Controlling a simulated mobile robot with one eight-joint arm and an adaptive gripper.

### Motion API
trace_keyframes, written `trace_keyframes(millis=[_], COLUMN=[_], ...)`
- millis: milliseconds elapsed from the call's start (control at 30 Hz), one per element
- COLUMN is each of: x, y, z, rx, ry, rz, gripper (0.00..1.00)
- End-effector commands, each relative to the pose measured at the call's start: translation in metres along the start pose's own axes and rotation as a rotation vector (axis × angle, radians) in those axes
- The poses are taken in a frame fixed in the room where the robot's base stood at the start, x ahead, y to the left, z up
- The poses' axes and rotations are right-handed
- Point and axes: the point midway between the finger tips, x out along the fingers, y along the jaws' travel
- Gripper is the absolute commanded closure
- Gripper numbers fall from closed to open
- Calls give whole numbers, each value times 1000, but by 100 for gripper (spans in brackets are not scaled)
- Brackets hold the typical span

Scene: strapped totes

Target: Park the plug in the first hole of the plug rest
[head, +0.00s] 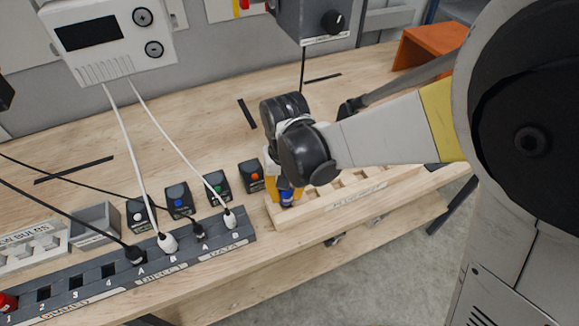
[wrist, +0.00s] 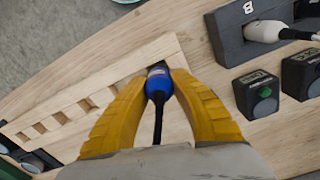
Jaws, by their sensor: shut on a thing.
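The plug is blue with a black cable; it shows in the wrist view (wrist: 158,86) and as a small blue patch in the head view (head: 287,197). My gripper (wrist: 160,74) is shut on it, one yellow finger on each side; in the head view my gripper (head: 284,186) is largely hidden by my wrist. The plug rest is a pale wooden block with a row of square holes, seen in the head view (head: 325,212) and the wrist view (wrist: 128,62). The plug is at the rest's end nearest the dark socket strip. Its tip is hidden, so I cannot tell whether it is in the hole.
The dark socket strip (head: 75,292) with white and black plugs stands left of the rest. Several small black button boxes (head: 250,175) stand behind it, one close to my gripper. A grey controller box (head: 312,18) hangs above. The bench's middle left is mostly clear.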

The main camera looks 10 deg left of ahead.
Motion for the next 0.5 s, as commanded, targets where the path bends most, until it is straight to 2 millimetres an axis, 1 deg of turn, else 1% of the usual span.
trace_keyframes(millis=[500], x=[14], y=[0], z=[0], rx=[0], ry=[0], rz=[0], gripper=[100])
